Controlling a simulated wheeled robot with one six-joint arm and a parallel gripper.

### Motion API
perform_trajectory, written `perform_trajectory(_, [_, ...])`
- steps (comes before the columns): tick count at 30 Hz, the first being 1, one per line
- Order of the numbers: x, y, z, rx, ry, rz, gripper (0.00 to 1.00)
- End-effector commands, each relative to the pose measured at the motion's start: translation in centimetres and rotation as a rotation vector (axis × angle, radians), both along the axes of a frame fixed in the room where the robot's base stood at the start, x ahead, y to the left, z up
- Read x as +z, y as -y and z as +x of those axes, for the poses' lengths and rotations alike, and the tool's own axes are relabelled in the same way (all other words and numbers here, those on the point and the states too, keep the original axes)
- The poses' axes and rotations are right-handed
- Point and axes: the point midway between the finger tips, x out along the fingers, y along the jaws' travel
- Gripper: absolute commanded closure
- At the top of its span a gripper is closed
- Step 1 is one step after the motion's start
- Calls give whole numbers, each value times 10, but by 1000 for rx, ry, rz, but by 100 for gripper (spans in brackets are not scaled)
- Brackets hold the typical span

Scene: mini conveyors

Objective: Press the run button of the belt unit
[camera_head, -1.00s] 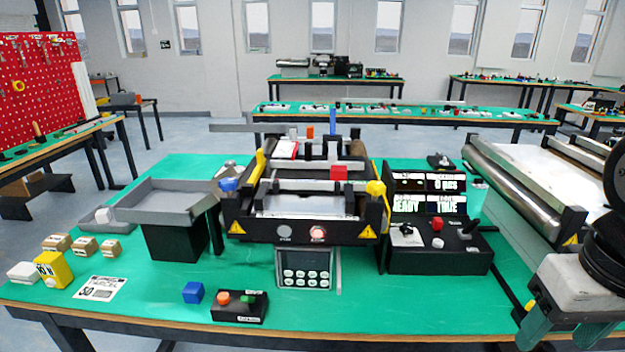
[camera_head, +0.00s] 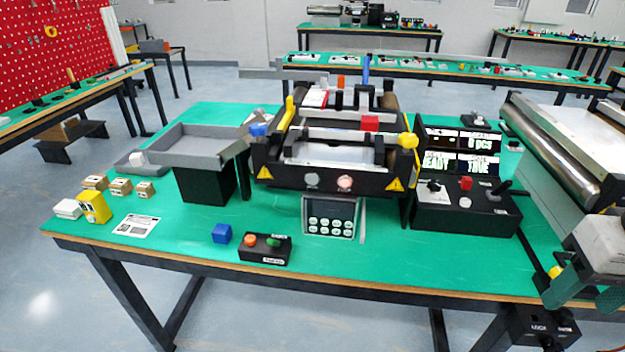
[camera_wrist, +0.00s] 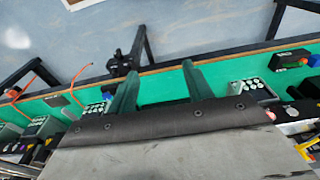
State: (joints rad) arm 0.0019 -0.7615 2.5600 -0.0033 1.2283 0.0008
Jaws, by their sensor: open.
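The belt unit (camera_head: 330,175) stands mid-table in the head view, a black frame with rollers and yellow warning triangles. Its front bar carries a pale round button (camera_head: 312,180) and a reddish, lit-looking one (camera_head: 345,183). In front of it lies a small black control box (camera_head: 264,256) with an orange button (camera_head: 250,240) and a green button (camera_head: 273,242); its label is too small to read. My gripper (camera_head: 583,297) is at the right edge, far right of these buttons, open and empty. In the wrist view its two green fingers (camera_wrist: 160,72) are spread apart above the table edge.
A keypad panel (camera_head: 330,217) hangs below the belt unit. A black console (camera_head: 465,212) with screens and a joystick is to its right. A grey tray (camera_head: 200,150) and small boxes are at left.

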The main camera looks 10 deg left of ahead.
Motion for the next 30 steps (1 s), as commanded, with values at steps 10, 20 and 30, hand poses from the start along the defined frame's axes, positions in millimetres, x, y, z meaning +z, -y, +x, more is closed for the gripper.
perform_trajectory(10, [0, 0, 0, 0, 0, 0, 100])
perform_trajectory(20, [0, 0, 0, 0, 0, 0, 100])
perform_trajectory(30, [0, 0, 0, 0, 0, 0, 100])
